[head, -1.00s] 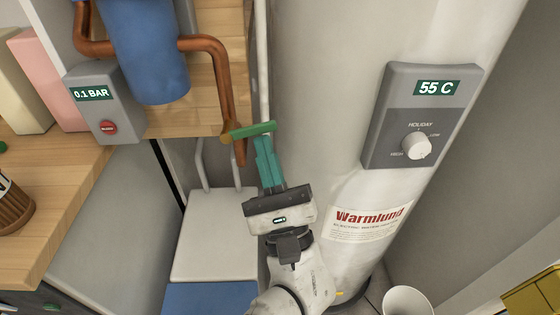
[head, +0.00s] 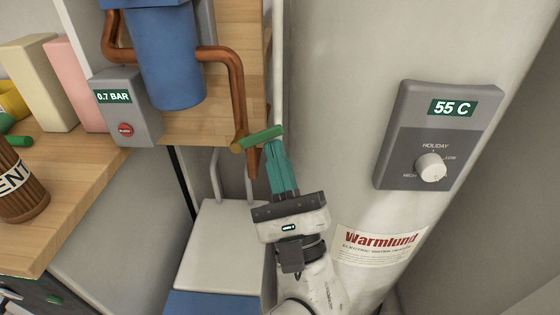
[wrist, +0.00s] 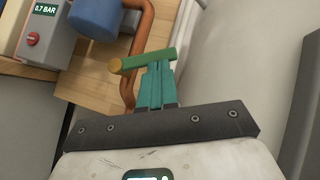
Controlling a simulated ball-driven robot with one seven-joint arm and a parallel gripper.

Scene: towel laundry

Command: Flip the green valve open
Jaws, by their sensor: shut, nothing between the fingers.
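The green valve handle (head: 263,137) is a short bar on a brass fitting (head: 237,146) at the copper pipe. It points right from the pipe and slants slightly up. My gripper (head: 274,149) has its teal fingers together, with nothing between them. The fingertips are right at the underside of the handle and look to be touching it. In the wrist view the handle (wrist: 150,60) lies across the fingertips (wrist: 157,68), with its brass end at left. The fingertips are partly hidden behind the handle there.
A grey gauge box (head: 145,121) with a red button reads 0.7 BAR. A blue cylinder (head: 168,60) hangs beside the copper pipe (head: 236,80). The white water heater (head: 340,120) with its 55 C panel (head: 440,137) stands close at right. A wooden counter (head: 60,190) is at left.

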